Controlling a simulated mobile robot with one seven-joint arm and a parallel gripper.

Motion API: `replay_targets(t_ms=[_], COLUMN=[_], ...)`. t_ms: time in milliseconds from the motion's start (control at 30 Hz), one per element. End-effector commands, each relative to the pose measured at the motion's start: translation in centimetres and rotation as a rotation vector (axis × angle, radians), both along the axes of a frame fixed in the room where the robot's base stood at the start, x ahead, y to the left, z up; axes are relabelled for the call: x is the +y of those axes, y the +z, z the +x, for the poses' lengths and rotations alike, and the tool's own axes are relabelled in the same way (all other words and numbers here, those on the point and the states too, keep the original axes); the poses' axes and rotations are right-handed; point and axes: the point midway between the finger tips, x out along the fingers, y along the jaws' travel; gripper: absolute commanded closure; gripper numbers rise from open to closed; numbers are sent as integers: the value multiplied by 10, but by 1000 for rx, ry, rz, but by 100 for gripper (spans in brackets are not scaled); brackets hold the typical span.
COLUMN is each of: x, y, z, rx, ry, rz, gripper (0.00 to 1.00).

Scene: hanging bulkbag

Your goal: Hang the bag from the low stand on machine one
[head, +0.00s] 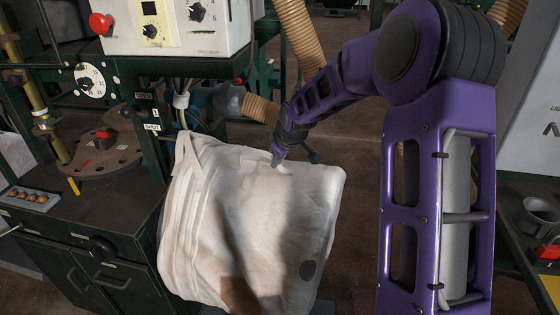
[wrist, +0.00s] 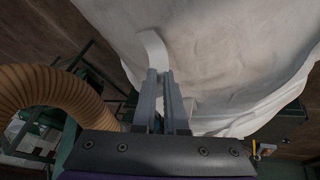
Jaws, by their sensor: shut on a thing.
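A large off-white bag (head: 255,215) fills the middle of the head view, in front of the machine's cabinet, and also spans the top of the wrist view (wrist: 230,50). My gripper (head: 278,160) is at the bag's upper edge; in the wrist view its two grey fingers (wrist: 163,78) are close together on a pale strap (wrist: 154,48) of the bag. More pale straps (head: 182,190) run along the bag's left side. A machine (head: 140,95) with dark green framing stands at left; I cannot tell whether it is machine one. I cannot make out the low stand.
A white control box (head: 180,28) with a red button is at upper left, above a round plate (head: 105,160). Ribbed tan hoses hang behind my arm, and one (wrist: 50,95) is close left of my gripper in the wrist view. A metal cup (head: 540,212) stands at right.

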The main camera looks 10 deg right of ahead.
Motion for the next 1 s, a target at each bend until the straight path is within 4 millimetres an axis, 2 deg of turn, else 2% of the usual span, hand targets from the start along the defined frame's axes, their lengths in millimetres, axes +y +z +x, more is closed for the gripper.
replay_targets(t_ms=[1000], x=[29], y=[3], z=[11], rx=[-6], ry=[0], rz=[0], gripper=[100])
